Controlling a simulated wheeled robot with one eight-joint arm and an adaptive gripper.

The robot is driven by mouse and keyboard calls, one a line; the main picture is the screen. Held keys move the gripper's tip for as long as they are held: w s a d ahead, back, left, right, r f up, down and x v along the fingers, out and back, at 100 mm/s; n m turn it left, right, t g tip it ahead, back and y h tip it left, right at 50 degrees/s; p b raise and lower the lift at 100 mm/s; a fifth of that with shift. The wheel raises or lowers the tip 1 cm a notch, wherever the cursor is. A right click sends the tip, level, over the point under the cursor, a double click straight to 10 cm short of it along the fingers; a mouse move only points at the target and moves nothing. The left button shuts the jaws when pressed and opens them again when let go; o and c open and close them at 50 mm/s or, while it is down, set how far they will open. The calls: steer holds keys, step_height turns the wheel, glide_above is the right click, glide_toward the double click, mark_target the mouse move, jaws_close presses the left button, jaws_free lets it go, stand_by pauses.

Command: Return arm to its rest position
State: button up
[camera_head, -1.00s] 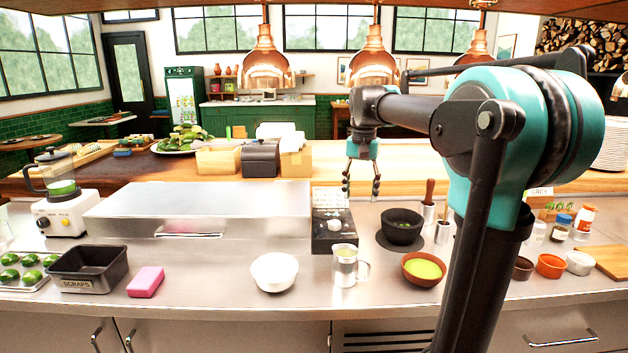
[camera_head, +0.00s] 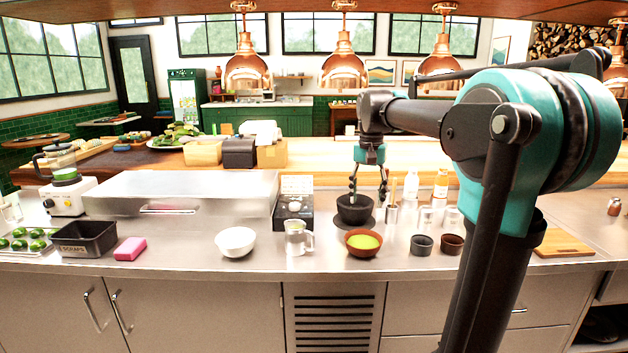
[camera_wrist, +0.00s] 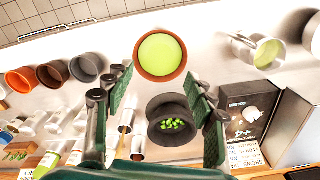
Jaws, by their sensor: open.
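My gripper (camera_head: 368,196) hangs from my raised arm, its fingers pointing down and apart, with nothing between them. In the head view its tips overlap the top of a black bowl (camera_head: 355,215) on the counter. In the wrist view my gripper (camera_wrist: 160,90) is open, and the black bowl (camera_wrist: 157,108) shows beyond and between the fingers, with green bits inside. I cannot tell the exact height of the tips above it. A brown bowl of green liquid (camera_head: 363,242) stands nearer the counter's front edge.
Close around stand a metal cup (camera_head: 295,240), a black box device (camera_head: 293,215), clear glasses (camera_head: 426,218), bottles (camera_head: 440,187) and small dark cups (camera_head: 422,245). A white bowl (camera_head: 235,242) is further left. Copper lamps (camera_head: 343,70) hang behind my arm.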

steer(key=s+d+f+n+t, duration=0.2)
steer(key=s+f, duration=0.8)
steer(key=f, duration=0.4)
steer(key=s+d+f+n+t, duration=0.1)
steer(key=s+f+n+t, duration=0.1)
steer(key=s+f, duration=0.9)
step_height(320, 180, down, 3)
steer(key=shift+s+d+r, duration=0.1)
steer(key=shift+s+d, duration=0.2)
steer(key=shift+d, duration=0.05)
